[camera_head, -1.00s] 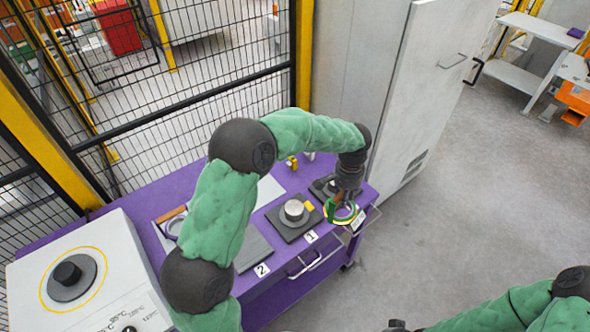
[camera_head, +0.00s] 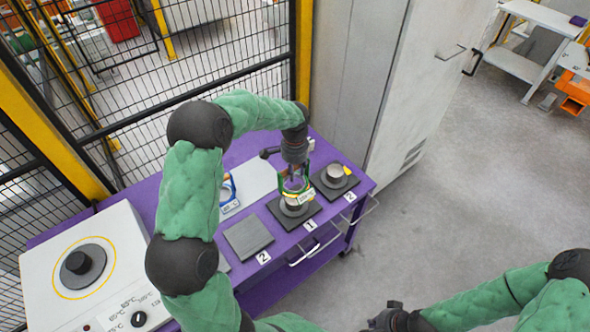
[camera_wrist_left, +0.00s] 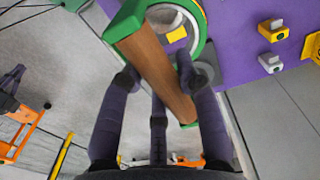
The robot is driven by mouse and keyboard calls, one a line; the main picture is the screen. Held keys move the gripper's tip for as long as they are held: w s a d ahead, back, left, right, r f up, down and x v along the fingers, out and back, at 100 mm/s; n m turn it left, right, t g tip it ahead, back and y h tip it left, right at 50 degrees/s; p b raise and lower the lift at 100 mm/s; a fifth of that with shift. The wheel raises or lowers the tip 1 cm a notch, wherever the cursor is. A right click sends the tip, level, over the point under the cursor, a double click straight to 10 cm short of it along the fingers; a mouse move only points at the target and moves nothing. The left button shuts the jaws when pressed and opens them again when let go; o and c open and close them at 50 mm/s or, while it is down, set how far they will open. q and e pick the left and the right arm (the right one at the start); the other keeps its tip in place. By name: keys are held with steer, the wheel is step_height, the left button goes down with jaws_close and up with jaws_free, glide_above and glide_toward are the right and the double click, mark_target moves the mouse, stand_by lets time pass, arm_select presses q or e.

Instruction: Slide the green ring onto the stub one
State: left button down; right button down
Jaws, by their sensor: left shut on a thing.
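My left gripper (camera_head: 294,172) is shut on the wooden handle (camera_wrist_left: 157,70) of the green ring, pointing down over the purple bench. The green ring (camera_head: 283,188) hangs below it at the stub labelled 1 (camera_head: 293,210). The ring overlaps the stub's top in the head view; I cannot tell whether it is around it or just above. In the left wrist view the green ring (camera_wrist_left: 203,22) is at the top, with a yellow piece seen through it. My right gripper (camera_head: 385,318) is at the bottom edge, dark and partly cut off; its jaws cannot be made out.
A bare dark plate (camera_head: 248,235) lies to the left. A blue ring tool (camera_head: 228,188) lies behind it. A white heater (camera_head: 118,222) stands left; a grey cabinet (camera_head: 365,80) stands behind right.

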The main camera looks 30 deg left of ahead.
arm_select(q)
steer(key=shift+f+b, duration=1.7)
steer(key=shift+f, duration=1.15)
steer(key=shift+f+b, duration=1.65)
steer(key=shift+f, duration=1.3)
steer(key=c, duration=0.8)
jaws_free()
steer(key=shift+f, duration=0.1)
step_height(320, 180, up, 12)
steer(key=shift+r, duration=0.1)
